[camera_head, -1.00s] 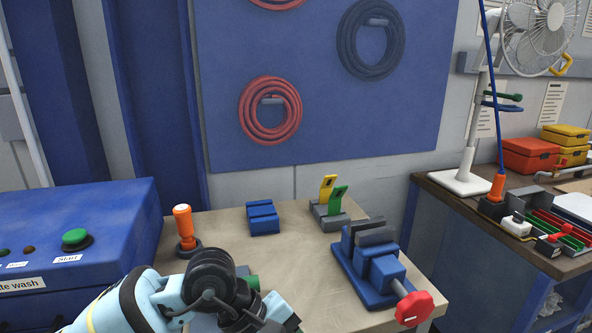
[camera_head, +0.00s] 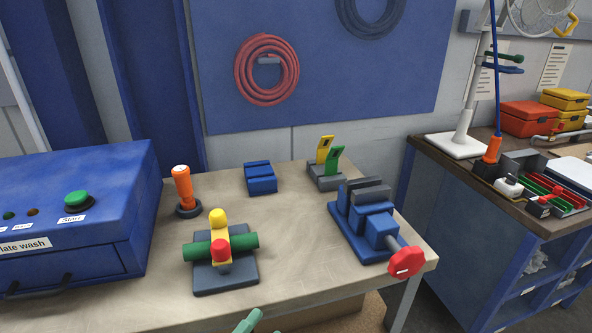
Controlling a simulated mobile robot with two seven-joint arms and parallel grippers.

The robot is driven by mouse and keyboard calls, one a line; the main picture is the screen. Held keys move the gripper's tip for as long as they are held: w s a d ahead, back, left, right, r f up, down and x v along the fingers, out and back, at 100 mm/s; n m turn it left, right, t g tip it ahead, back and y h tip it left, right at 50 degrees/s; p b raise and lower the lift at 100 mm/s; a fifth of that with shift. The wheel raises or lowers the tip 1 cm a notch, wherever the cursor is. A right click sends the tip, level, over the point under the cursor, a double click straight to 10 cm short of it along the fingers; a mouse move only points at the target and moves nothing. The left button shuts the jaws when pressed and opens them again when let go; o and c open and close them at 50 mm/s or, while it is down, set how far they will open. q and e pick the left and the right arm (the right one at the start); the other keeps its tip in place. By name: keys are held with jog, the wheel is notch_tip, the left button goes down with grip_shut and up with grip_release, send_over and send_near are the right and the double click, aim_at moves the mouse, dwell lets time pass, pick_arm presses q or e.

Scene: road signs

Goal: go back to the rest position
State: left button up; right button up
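Neither of my grippers is in the head view, and no part of my arms shows. The wooden workbench (camera_head: 310,235) in front of me is in plain sight. On its near left part stands a dark plate fixture with a green horizontal cylinder (camera_head: 240,245), a yellow upright part and a red knob. A blue vise (camera_head: 365,218) with a red handle sits at the right end of the bench.
A blue plate-wash box (camera_head: 70,215) is at left. An orange-handled tool (camera_head: 183,188), a blue block (camera_head: 260,178) and yellow and green levers (camera_head: 327,160) stand along the back. A green piece (camera_head: 248,321) shows at the bottom edge. A dark-topped bench (camera_head: 455,180) is at right.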

pick_arm(q)
jog(key=s+a+f+n+g+y, duration=0.1)
jog(key=s+a+f+n+y, duration=0.25)
jog(key=f+n, duration=0.3)
jog(key=s+a+f+n+g+y, duration=0.1)
jog(key=s+a+f+n+y, duration=0.2)
jog(key=a+f+n+y, duration=0.35)
jog(key=s+a+f+n+g, duration=0.4)
jog(key=s+f, duration=0.7)
jog(key=s, duration=0.3)
jog(key=shift+s+f+n+g+y, duration=0.3)
jog(key=shift+f+n+g, duration=0.1)
jog(key=shift+n+g, duration=0.45)
jog(key=shift+w, duration=0.1)
